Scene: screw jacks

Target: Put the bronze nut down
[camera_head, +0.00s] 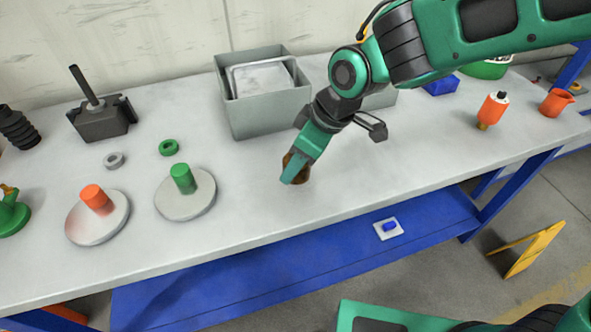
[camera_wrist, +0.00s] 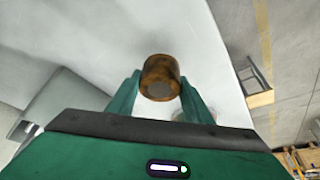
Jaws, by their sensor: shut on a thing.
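In the head view my gripper (camera_head: 296,169) points down over the front middle of the grey bench top (camera_head: 245,205). Only a brown edge of the nut (camera_head: 287,160) shows there behind the fingers. The nut is low over the bench, but I cannot tell if it touches the surface.
A grey bin (camera_head: 262,118) stands behind my gripper. To the left are a disc with a green post (camera_head: 185,200), a disc with an orange post (camera_head: 80,228), a green ring (camera_head: 169,147) and a grey ring (camera_head: 114,160).

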